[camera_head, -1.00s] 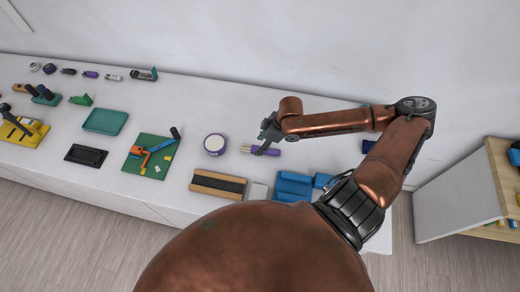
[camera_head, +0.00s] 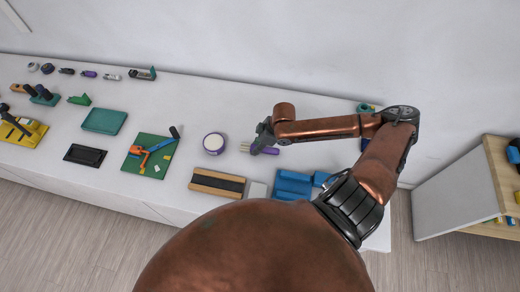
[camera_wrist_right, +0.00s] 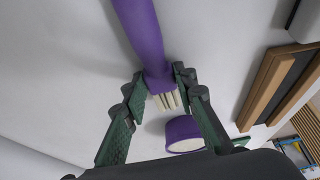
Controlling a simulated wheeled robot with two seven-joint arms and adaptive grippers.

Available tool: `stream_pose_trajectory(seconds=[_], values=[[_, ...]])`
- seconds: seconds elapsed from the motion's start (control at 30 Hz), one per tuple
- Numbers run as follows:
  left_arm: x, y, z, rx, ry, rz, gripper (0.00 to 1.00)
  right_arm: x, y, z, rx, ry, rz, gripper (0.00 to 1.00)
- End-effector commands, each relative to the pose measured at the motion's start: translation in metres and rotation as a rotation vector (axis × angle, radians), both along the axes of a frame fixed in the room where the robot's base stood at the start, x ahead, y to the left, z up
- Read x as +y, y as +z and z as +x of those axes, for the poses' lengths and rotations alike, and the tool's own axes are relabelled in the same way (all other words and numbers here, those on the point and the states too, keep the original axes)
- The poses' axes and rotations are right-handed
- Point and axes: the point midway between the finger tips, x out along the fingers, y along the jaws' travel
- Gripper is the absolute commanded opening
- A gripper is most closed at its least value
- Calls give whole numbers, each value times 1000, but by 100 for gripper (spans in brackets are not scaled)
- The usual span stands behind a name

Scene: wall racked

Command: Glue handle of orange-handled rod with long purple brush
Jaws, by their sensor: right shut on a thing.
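The long purple brush (camera_head: 270,150) has pale bristles pointing left in the head view. It also shows in the right wrist view (camera_wrist_right: 145,35), its bristle end between the fingers. My right gripper (camera_head: 262,140) is shut on the brush, and its fingers (camera_wrist_right: 165,100) flank the bristle end. A round purple pot (camera_head: 214,152) with a whitish top stands just left of the bristles, apart from them in the head view. An orange piece (camera_head: 143,157), seemingly the orange-handled rod, lies on a green board (camera_head: 134,166) further left. My left gripper is out of view.
A wooden tray with a dark strip (camera_head: 217,182) and blue blocks (camera_head: 293,184) lie along the front edge. A black tray (camera_head: 86,155), a teal tray (camera_head: 104,121) and a yellow board (camera_head: 22,133) are further left. Behind the pot, the table is clear to the wall.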

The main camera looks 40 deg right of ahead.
Motion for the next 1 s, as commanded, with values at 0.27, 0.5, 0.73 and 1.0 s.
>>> stream_pose_trajectory(seconds=[0.27,0.5,0.73,1.0], values=[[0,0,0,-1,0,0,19,0,0,0,0,0,0,1],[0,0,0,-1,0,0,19,0,1,0,-1,0,0,1],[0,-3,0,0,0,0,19,-1,17,1,-3,1,-2,1],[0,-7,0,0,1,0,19,26,69,-18,-4,6,0,1]])
